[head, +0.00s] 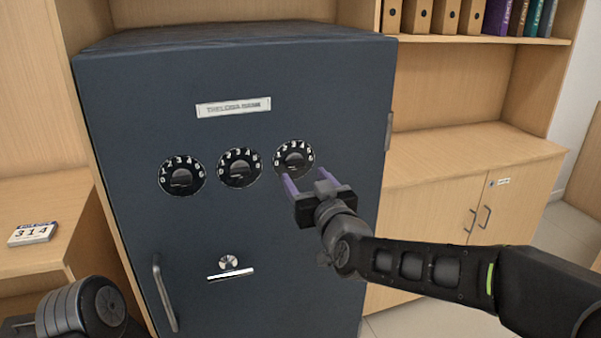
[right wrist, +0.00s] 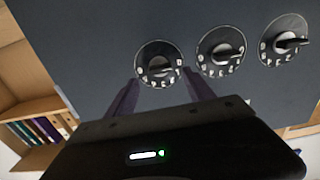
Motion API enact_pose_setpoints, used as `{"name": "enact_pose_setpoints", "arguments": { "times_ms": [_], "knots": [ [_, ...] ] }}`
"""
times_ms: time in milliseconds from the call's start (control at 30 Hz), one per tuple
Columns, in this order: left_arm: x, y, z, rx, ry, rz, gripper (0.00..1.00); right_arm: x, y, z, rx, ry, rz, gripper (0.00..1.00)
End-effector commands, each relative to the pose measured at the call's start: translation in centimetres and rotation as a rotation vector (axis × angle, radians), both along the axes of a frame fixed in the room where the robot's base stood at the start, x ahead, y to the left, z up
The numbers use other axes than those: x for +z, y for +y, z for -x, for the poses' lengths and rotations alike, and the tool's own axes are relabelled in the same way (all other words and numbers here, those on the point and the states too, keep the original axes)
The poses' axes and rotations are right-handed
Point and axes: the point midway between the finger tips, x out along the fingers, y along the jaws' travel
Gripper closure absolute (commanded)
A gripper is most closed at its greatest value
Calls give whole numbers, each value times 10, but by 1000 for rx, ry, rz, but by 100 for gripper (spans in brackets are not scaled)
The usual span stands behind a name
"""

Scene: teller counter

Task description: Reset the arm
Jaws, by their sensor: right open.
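My right gripper (head: 308,183) is open and empty in front of the dark blue safe (head: 282,240), just below the rightmost of three black numbered dials (head: 294,158). In the right wrist view its two fingers (right wrist: 160,92) stand apart, one on each side below the nearest dial (right wrist: 158,64). I cannot tell whether they touch the safe door. At the lower left of the head view, part of my left arm (head: 85,308) shows; its gripper is out of view.
A wooden cabinet (head: 450,205) and binders (head: 440,15) stand to the right.

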Motion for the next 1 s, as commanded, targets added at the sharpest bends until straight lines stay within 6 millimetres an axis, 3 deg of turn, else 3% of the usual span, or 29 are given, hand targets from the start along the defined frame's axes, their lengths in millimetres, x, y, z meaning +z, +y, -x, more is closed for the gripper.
{"name": "enact_pose_setpoints", "arguments": {
  "times_ms": [200,667,767,867,1000],
  "knots": [
    [-1,0,0,0,0,0,38,0,-6,20,0,-1,0,38],
    [-1,0,0,0,0,0,38,-7,-3,22,15,42,-54,38],
    [-1,0,0,0,0,0,38,-40,10,33,52,130,-80,38],
    [-1,0,0,0,0,0,38,-95,18,43,74,252,-85,38],
    [-1,0,0,0,0,0,38,-198,16,67,77,476,-81,38]
  ]
}}
